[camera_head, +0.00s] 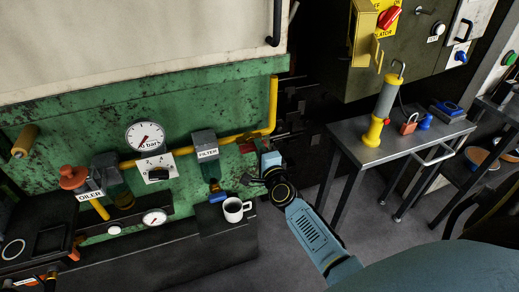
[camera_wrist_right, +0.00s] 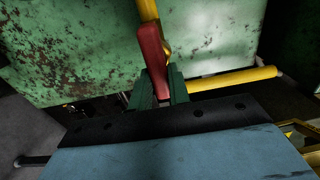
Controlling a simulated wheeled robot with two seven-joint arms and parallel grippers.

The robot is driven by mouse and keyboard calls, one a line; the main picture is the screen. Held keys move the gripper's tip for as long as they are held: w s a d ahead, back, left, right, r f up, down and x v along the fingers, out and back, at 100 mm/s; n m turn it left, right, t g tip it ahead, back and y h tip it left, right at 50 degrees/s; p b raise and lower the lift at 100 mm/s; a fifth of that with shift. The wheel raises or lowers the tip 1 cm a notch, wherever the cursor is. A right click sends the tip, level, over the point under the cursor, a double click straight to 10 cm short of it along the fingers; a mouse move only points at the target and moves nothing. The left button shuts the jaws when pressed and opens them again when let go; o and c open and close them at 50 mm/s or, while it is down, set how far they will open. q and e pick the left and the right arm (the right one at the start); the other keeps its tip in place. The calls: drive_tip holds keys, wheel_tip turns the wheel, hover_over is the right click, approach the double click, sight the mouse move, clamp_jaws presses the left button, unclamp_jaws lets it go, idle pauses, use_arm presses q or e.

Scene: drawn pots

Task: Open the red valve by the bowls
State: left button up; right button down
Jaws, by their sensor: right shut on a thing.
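The red valve handle (camera_head: 246,148) is on the yellow pipe, just right of the filter (camera_head: 205,146) and its bowl. My right gripper (camera_head: 257,149) reaches it from the lower right. In the right wrist view, the red handle (camera_wrist_right: 152,55) stands between the dark green fingers (camera_wrist_right: 160,92), which are shut on its near end. The handle's far end lies by the yellow pipe. The oiler (camera_head: 110,170) and its bowl are further left.
A white mug (camera_head: 235,210) stands on the dark ledge just below the filter. A pressure gauge (camera_head: 145,136) is on the green panel. A metal table (camera_head: 360,147) with a yellow-grey tool and a padlock stands right. Clear floor lies between.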

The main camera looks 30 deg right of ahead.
drive_tip(key=c, duration=1.3)
unclamp_jaws()
drive_tip(key=v, duration=1.3)
drive_tip(key=shift+s+f+p, duration=0.1)
drive_tip(key=shift+s+p, duration=0.1)
drive_tip(key=shift+p, duration=0.1)
drive_tip(key=s+a+f+n+g+y, duration=0.25)
drive_tip(key=s+f+n, duration=0.2)
drive_tip(key=f, duration=0.55)
drive_tip(key=s+a+f+n+g+y, duration=0.1)
drive_tip(key=s+a+f+n+g, duration=0.3)
drive_tip(key=f, duration=0.6)
drive_tip(key=s+a+f+n+g+y, duration=0.2)
drive_tip(key=s+f+n, duration=0.3)
drive_tip(key=f, duration=0.5)
drive_tip(key=s+f+n+g, duration=0.2)
drive_tip(key=s+f+n, duration=0.1)
drive_tip(key=s, duration=0.5)
drive_tip(key=s+d+f+n+g, duration=0.1)
drive_tip(key=s+f+n+g, duration=0.2)
drive_tip(key=s+f, duration=0.2)
drive_tip(key=s+f+n+g+h, duration=0.1)
drive_tip(key=s+f+n+g, duration=0.2)
drive_tip(key=s, duration=0.8)
drive_tip(key=shift+s+d+f+n, duration=0.1)
drive_tip(key=shift+f+n, duration=0.15)
drive_tip(key=shift+f, duration=0.1)
drive_tip(key=shift+s+d+f+n, duration=0.1)
drive_tip(key=shift+s+f+n, duration=0.1)
drive_tip(key=shift+f, duration=0.15)
